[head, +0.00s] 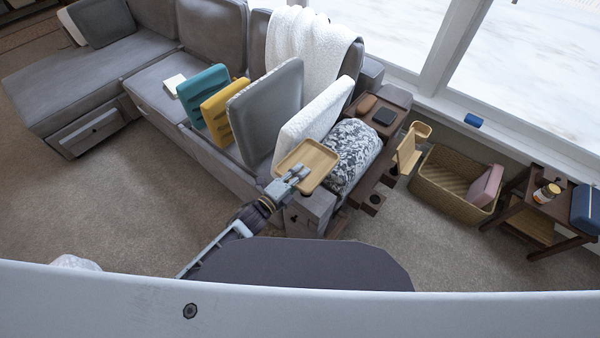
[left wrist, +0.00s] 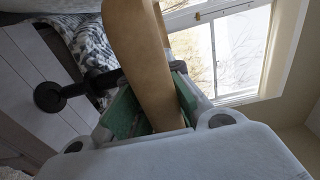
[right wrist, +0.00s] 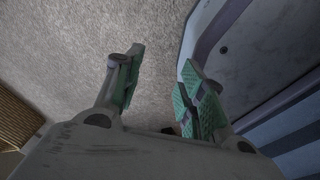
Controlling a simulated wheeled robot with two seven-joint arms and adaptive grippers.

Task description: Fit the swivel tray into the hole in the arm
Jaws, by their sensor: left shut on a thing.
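The swivel tray (head: 312,162), a light wooden tray with a raised rim, is at the front end of the sofa. My left gripper (head: 294,178) is shut on its near edge. In the left wrist view the tray (left wrist: 138,50) is seen edge-on between the fingers, with a black stem and round black end (left wrist: 50,97) beside it. The grey sofa arm (head: 316,203) lies below the tray; a small dark spot shows on it, but I cannot tell if it is the hole. My right gripper (right wrist: 160,85) is open and empty above the carpet, outside the head view.
A patterned rolled blanket (head: 353,155) and a white cushion (head: 315,118) are close behind the tray. Dark wooden holders (head: 372,200) stand to the right. A wicker basket (head: 425,185) and a small side table (head: 530,215) are further right. Open carpet lies left.

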